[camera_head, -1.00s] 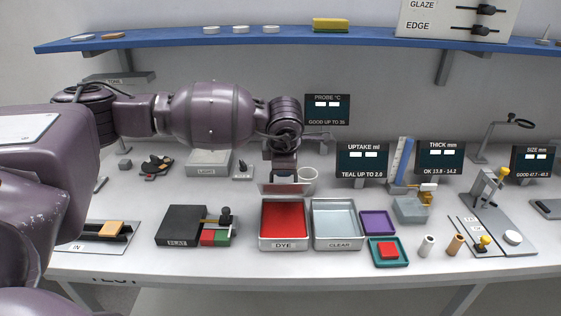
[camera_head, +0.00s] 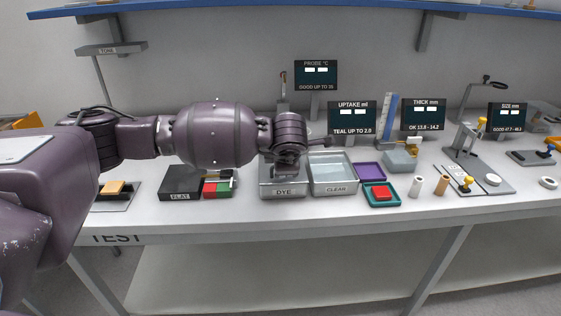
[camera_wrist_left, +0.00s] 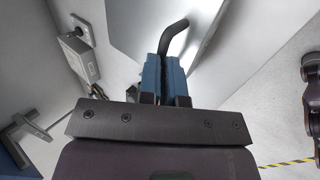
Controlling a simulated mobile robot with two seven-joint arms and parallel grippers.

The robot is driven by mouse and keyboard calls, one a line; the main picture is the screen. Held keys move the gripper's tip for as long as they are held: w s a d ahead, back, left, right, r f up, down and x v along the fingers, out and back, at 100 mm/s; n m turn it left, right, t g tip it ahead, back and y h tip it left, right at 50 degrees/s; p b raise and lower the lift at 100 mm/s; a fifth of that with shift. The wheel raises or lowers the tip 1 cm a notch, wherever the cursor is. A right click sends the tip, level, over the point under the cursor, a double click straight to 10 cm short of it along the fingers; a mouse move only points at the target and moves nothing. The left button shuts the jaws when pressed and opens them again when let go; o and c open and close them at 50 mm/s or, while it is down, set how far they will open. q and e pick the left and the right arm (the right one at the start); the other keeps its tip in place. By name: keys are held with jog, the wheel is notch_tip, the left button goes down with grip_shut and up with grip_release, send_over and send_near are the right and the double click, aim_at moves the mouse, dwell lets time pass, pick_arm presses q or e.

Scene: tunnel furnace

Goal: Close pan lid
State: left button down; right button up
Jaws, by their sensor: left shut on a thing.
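The dye pan (camera_head: 283,191), a grey metal tray labelled DYE, stands at the bench front. Its grey lid (camera_head: 267,177) lies low over the pan, and no red dye shows. My left gripper (camera_head: 286,171) is above the pan, partly hidden behind its own wrist in the head view. In the left wrist view, the blue-padded fingers (camera_wrist_left: 167,78) are shut on the dark curved lid handle (camera_wrist_left: 172,36), above the pale metal lid (camera_wrist_left: 133,30). I cannot tell whether the lid's edge touches the pan all round. My right gripper is not in view.
The clear pan (camera_head: 335,187) stands directly right of the dye pan. The black flat block (camera_head: 180,183) and red and green pads (camera_head: 216,189) are to the left. A purple tray (camera_head: 370,171) and a teal tray (camera_head: 382,203) are farther right. Display signs stand behind.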

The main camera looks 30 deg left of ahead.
pick_arm(q)
jog(key=c, duration=1.7)
grip_release()
jog(key=shift+s, duration=0.3)
jog(key=o, duration=0.5)
jog(key=shift+w+f, duration=0.2)
jog(key=shift+w, duration=0.2)
jog(key=shift+s+r, duration=0.1)
jog(key=shift+r, duration=0.05)
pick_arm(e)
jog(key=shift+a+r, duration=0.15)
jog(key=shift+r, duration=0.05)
pick_arm(q)
jog(key=p+v, duration=0.2)
jog(key=v, duration=0.8)
jog(key=shift+s+d+r, duration=0.1)
jog(key=shift+s+r, duration=0.1)
jog(key=shift+r, duration=0.1)
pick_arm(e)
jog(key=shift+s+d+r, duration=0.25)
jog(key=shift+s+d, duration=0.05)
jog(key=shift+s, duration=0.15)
